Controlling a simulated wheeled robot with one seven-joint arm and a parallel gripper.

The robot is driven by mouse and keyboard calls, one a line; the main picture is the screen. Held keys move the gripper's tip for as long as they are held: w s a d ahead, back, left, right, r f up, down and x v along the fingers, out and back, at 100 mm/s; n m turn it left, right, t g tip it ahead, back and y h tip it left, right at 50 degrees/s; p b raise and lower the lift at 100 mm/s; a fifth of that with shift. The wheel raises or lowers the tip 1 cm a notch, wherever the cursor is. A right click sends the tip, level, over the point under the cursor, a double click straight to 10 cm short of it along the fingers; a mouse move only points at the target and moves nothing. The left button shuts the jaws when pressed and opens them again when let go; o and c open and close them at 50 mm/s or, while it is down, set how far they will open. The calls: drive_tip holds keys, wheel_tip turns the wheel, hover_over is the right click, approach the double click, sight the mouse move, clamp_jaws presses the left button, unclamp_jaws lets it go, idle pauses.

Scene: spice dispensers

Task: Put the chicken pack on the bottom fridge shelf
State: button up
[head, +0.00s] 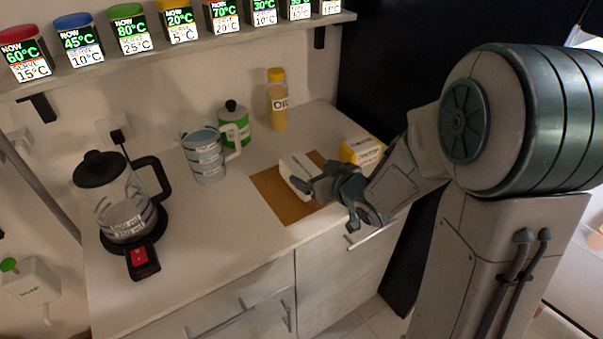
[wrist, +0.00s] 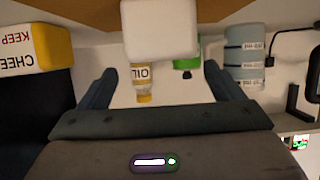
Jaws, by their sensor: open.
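A white box-shaped pack (head: 297,165) stands on a brown board on the counter. No label on it can be read, so I cannot confirm it is the chicken pack. My gripper (head: 337,203) is open in front of the pack and partly covers it in the head view. In the wrist view, which is upside down, the white pack (wrist: 160,35) lies ahead, roughly between the spread fingers of my gripper (wrist: 159,70), with nothing held. No fridge shelf can be made out.
A yellow and white cheese box (head: 362,151) stands right of the pack. The oil bottle (head: 277,100), green canister (head: 234,124), striped jug (head: 205,155) and kettle (head: 120,200) stand on the counter (head: 215,245). A shelf of spice dispensers (head: 130,33) hangs above. A tall dark panel (head: 390,60) is behind my arm.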

sight(308, 173)
drive_tip(key=shift+s+f+x, duration=0.1)
drive_tip(key=shift+f+x, duration=0.05)
drive_tip(key=shift+x, duration=0.75)
drive_tip(key=shift+s+f+x, duration=0.1)
drive_tip(key=shift+f+x, duration=0.05)
drive_tip(key=shift+x, duration=0.75)
drive_tip(key=shift+s+f+x, duration=0.1)
drive_tip(key=shift+f+x, duration=0.05)
drive_tip(key=shift+x, duration=0.75)
drive_tip(key=c, duration=1.5)
drive_tip(key=shift+o, duration=0.2)
drive_tip(key=shift+r, duration=0.15)
